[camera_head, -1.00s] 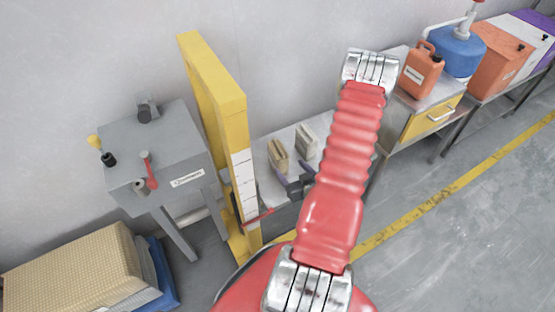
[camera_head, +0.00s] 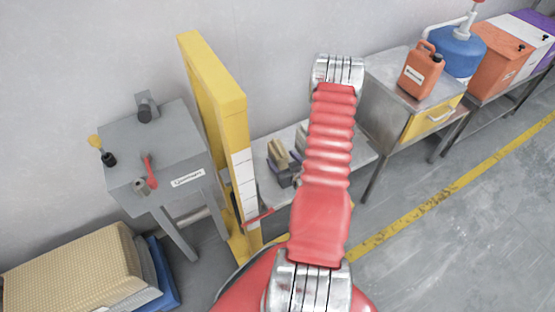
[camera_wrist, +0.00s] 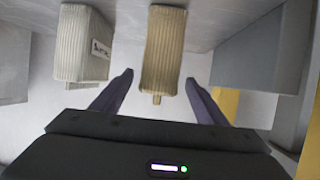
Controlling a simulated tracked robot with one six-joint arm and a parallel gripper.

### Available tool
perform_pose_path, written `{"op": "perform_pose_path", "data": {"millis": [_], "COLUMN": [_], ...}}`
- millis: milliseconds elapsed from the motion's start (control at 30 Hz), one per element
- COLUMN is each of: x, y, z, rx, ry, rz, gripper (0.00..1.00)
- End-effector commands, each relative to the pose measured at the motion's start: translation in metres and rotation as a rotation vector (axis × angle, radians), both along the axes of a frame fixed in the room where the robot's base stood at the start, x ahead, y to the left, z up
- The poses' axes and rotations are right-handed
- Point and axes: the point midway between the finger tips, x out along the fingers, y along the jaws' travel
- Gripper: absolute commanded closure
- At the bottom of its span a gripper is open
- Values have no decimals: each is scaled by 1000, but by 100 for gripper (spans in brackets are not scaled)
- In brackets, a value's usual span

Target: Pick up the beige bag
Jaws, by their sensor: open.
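The beige bag (camera_wrist: 163,50) stands upright on a light shelf in the wrist view, centred ahead of my gripper. In the head view the beige bag (camera_head: 278,154) shows just left of my red arm. My gripper (camera_wrist: 160,85) is open, its two dark purple fingers apart, one to each side of the bag's near end. I cannot tell whether the fingers touch it. A paler bag with a label (camera_wrist: 84,45) stands to the left in the wrist view. In the head view it is mostly hidden behind my arm.
A yellow post (camera_head: 215,100) and a grey machine on legs (camera_head: 155,150) stand left of the shelf (camera_head: 262,160). A steel table (camera_head: 385,95) with an orange canister (camera_head: 421,72) is to the right. A grey wall is close behind the bags.

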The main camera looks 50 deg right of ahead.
Motion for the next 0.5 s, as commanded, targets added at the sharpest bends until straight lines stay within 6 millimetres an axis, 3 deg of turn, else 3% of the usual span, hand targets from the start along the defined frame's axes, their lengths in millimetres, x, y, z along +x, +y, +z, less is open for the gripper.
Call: {"op": "perform_pose_path", "data": {"millis": [167,500], "x": [7,41], "y": [-3,-19], "z": [-3,-19], "rx": [-1,0], "ry": [-1,0], "rz": [0,0], "gripper": [33,33]}}
